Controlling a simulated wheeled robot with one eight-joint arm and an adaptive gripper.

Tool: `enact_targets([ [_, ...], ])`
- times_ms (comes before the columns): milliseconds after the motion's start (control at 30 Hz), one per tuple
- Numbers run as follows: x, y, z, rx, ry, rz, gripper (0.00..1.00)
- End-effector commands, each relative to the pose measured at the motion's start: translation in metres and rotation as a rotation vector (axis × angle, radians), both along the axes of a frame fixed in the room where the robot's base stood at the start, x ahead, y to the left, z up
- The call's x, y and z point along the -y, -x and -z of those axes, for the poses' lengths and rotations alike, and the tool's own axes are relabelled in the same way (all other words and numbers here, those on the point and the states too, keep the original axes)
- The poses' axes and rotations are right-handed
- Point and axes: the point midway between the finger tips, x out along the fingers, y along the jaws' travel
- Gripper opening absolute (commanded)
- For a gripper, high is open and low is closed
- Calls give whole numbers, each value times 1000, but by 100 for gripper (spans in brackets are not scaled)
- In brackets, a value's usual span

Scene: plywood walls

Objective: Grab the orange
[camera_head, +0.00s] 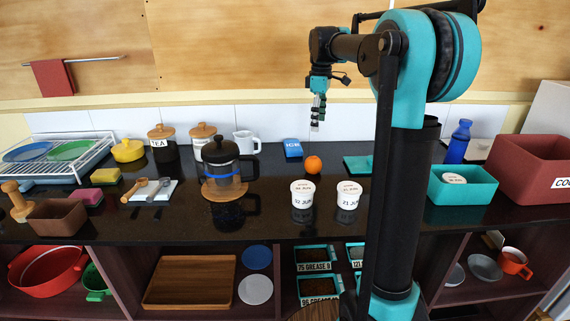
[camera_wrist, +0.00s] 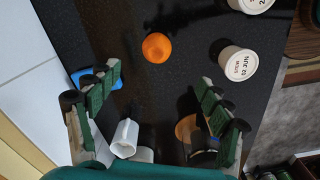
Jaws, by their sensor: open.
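The orange (camera_head: 313,164) sits on the dark countertop, behind two white lidded tubs and in front of a blue box. It also shows in the wrist view (camera_wrist: 157,47), above the middle of the picture and beyond my fingertips. My gripper (camera_head: 317,108) hangs above the counter, higher than the orange and apart from it. In the wrist view my gripper (camera_wrist: 160,82) has its two green-padded fingers spread wide, with nothing between them. Nothing hides the orange in either view.
White tubs (camera_head: 303,194) (camera_head: 348,195) stand in front of the orange. The blue box (camera_head: 292,148) is behind it. A French press (camera_head: 222,165) and a white jug (camera_head: 246,142) stand left. A teal board (camera_head: 358,164) lies right. Counter immediately around the orange is bare.

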Motion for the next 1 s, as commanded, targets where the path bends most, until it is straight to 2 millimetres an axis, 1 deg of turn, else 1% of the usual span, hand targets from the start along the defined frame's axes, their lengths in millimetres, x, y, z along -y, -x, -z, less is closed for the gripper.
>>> enact_targets([
  [67,1,0,3,-5,-2,-20,79],
  [167,1,0,15,-6,-2,-25,79],
  [500,0,-1,82,-4,-3,-23,79],
  [633,0,-1,104,-4,-3,-23,79],
  [733,0,-1,115,-4,-3,-23,79],
  [900,0,-1,124,-4,-3,-22,79],
  [1000,0,-4,134,-4,-3,-22,79],
])
